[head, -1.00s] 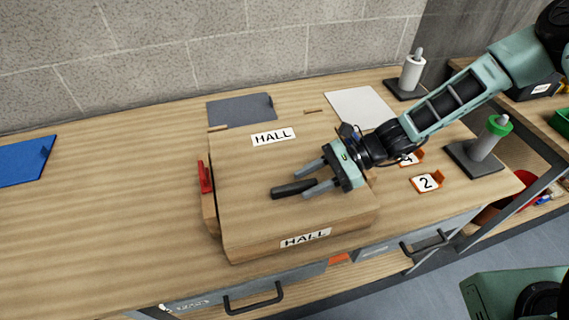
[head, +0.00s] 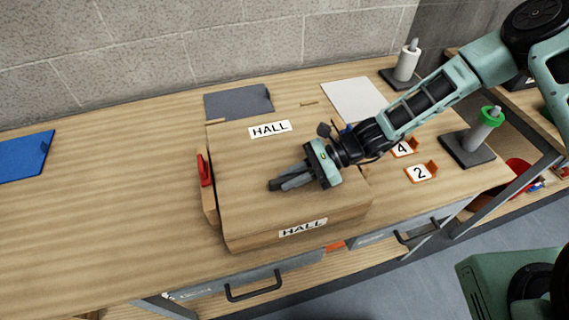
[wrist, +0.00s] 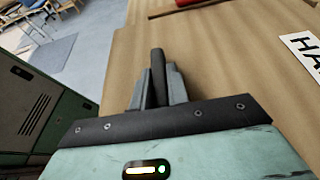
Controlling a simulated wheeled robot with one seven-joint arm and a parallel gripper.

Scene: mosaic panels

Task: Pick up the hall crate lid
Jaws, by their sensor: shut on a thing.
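The hall crate lid (head: 245,165) is a flat wooden panel with a white HALL label (head: 270,129). It lies on the wooden crate (head: 255,238), whose front carries another HALL label. In the wrist view the lid's brown surface (wrist: 225,75) fills the right side, with part of the label at the edge. A dark bar handle (head: 276,185) sits on the lid. My gripper (head: 290,179) is over the lid with its fingers closed on the handle; in the wrist view the handle (wrist: 158,65) stands between the fingers (wrist: 160,85). The lid appears level on the crate.
A red clamp-like part (head: 205,170) is at the crate's left side. Grey (head: 238,101) and white (head: 353,103) sheets lie behind. Orange number markers 4 (head: 402,148) and 2 (head: 420,172) and a green-topped post (head: 484,130) are to the right.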

